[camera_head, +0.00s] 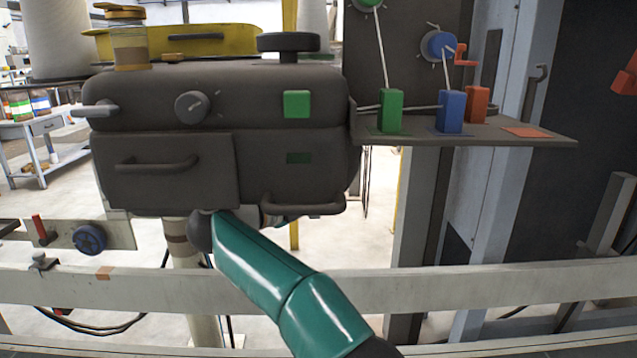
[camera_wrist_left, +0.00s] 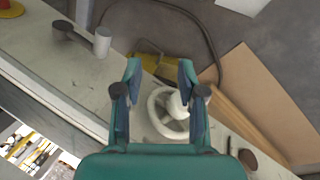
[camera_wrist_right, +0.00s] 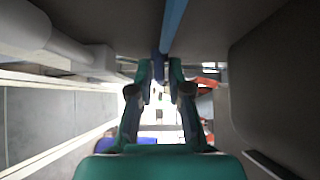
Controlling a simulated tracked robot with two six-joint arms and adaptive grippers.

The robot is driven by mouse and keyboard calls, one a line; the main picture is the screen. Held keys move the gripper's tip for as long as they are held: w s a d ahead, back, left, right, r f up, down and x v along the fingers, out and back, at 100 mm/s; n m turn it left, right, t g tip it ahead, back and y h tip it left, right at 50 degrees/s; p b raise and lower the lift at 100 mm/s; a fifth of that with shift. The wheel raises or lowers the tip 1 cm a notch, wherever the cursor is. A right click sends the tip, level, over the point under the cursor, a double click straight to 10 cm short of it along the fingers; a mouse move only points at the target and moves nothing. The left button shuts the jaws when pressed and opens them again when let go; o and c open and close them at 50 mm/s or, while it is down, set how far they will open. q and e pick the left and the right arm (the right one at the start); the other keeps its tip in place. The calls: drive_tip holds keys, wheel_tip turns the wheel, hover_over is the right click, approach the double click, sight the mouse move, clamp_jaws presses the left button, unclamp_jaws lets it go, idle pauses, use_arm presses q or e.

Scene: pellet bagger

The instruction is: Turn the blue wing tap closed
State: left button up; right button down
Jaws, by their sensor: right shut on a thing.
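My right arm reaches up from the bottom of the head view to the underside of the dark grey machine (camera_head: 290,160). The machine hides its gripper there. In the right wrist view my right gripper (camera_wrist_right: 160,72) is shut on a blue part, which I take to be the blue wing tap (camera_wrist_right: 174,25). A blue bar runs from the top edge down to the fingertips; the rest of the tap is hidden. My left gripper (camera_wrist_left: 160,68) is open and empty in the left wrist view, with a pale handwheel (camera_wrist_left: 157,117) beyond its fingers.
A shelf (camera_head: 520,138) at right carries a green block (camera_head: 390,112), a blue block (camera_head: 450,112) and a red block (camera_head: 477,104). A blue knob (camera_head: 90,238) sits on the left rail. A pale beam (camera_head: 480,286) crosses the front. Dark surfaces flank my right gripper closely.

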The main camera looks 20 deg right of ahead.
drive_tip(key=shift+d+f, duration=0.1)
drive_tip(key=shift+f, duration=0.1)
drive_tip(key=c, duration=1.3)
unclamp_jaws()
drive_tip(key=shift+o, duration=0.2)
drive_tip(key=shift+r, duration=0.1)
drive_tip(key=v, duration=0.7)
drive_tip(key=shift+a, duration=0.25)
drive_tip(key=shift+s, duration=0.15)
